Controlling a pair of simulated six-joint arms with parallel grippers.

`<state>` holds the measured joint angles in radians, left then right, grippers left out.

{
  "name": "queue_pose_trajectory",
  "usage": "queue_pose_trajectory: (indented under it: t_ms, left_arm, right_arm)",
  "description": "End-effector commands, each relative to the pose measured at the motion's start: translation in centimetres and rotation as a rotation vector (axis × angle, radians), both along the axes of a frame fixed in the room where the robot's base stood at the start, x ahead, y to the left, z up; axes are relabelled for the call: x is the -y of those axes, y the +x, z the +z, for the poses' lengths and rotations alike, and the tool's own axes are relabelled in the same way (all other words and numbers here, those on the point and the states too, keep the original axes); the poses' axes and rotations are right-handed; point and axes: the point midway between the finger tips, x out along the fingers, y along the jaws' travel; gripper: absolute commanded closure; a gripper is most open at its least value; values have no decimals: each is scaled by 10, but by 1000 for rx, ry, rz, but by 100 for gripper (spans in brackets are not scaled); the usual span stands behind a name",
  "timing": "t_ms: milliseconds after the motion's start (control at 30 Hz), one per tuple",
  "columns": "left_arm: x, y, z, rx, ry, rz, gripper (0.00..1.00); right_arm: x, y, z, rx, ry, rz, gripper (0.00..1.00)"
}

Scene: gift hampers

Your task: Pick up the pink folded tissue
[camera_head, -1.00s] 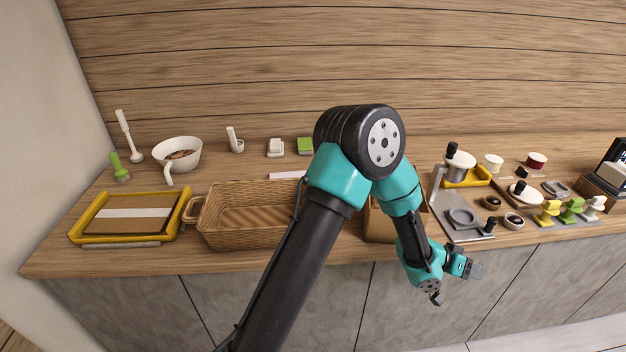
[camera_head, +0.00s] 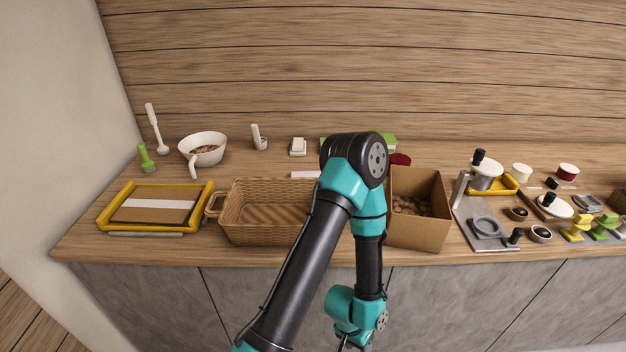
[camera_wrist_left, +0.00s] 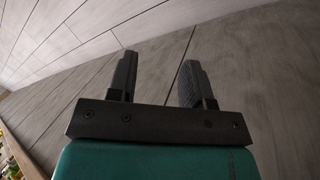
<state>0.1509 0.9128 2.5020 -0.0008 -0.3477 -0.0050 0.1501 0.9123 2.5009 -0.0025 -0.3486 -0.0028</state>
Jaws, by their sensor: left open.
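A pale pink flat strip (camera_head: 305,174), which looks like the pink folded tissue, lies on the counter behind the wicker basket. My left arm partly covers its right end. My left gripper (camera_wrist_left: 158,62) is open and empty in the left wrist view, with its two dark fingers apart in front of grey cabinet fronts. In the head view my left arm bends down over the counter's front edge, so this gripper is low and well away from the strip. Its fingers are mostly cut off by the bottom edge there. My right gripper is not in view.
The wicker basket (camera_head: 236,225) and a cardboard box (camera_head: 418,233) with brown filling stand at the front, on either side of my arm. A yellow tray (camera_head: 108,217) is at left. A white bowl (camera_head: 203,143) and small white holders stand behind. Tools crowd the right.

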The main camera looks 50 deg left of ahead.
Motion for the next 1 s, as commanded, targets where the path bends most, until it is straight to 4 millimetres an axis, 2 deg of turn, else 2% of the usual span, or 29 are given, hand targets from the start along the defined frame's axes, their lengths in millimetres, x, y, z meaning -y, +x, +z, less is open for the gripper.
queue_pose_trajectory:
  t_ms: [467,1000]
  left_arm:
    - [0,1,0,2,-1,1,54]
    - [0,1,0,3,-1,1,4]
  right_arm:
    - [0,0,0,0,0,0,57]
    - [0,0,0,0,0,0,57]
